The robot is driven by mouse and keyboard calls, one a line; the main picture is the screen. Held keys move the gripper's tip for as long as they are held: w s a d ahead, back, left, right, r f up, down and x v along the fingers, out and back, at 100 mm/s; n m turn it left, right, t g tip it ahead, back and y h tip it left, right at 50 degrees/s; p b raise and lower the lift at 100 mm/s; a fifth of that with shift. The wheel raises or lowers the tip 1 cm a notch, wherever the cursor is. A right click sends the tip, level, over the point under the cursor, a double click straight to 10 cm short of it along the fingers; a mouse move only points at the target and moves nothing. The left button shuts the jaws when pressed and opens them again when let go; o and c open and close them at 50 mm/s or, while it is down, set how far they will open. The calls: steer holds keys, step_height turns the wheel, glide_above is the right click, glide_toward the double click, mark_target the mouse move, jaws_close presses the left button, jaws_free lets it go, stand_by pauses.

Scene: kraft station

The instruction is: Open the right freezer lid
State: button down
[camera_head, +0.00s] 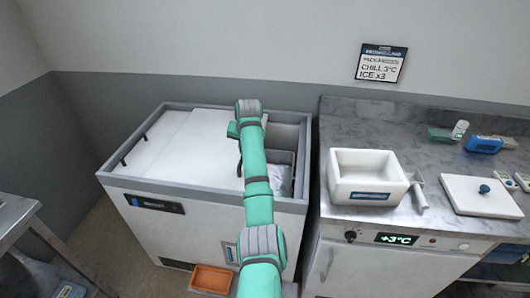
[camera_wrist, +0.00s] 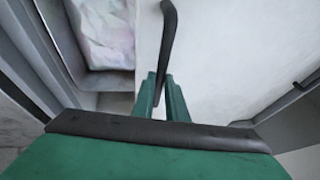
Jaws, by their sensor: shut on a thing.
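The white chest freezer (camera_head: 140,187) has a grey rim and white top lids. The right lid (camera_head: 212,130) lies toward the left, over part of the left lid (camera_head: 160,145), and a gap is open at the freezer's right end. My gripper (camera_wrist: 161,80) is shut on the black lid handle (camera_wrist: 168,30), which also shows as a thin dark bar beside my arm in the head view (camera_head: 240,166). My arm hides the lid's right edge and most of the gripper in the head view.
A pale wrapped bag (camera_wrist: 103,35) lies inside the open right end. A counter with a white box (camera_head: 368,172) stands close on the right. An orange bin (camera_head: 211,279) sits on the floor in front. A metal table (camera_head: 15,215) is at left.

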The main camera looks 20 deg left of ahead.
mark_target(234, 160)
steer(key=a, duration=0.2)
steer(key=s+a, duration=0.1)
steer(key=a, duration=0.2)
steer(key=shift+s+r, duration=0.15)
steer(key=c, duration=1.8)
jaws_free()
steer(key=shift+o, duration=0.2)
steer(key=v, duration=1)
steer(key=shift+d+r, duration=0.2)
steer(key=shift+r, duration=0.1)
steer(key=shift+s, duration=0.15)
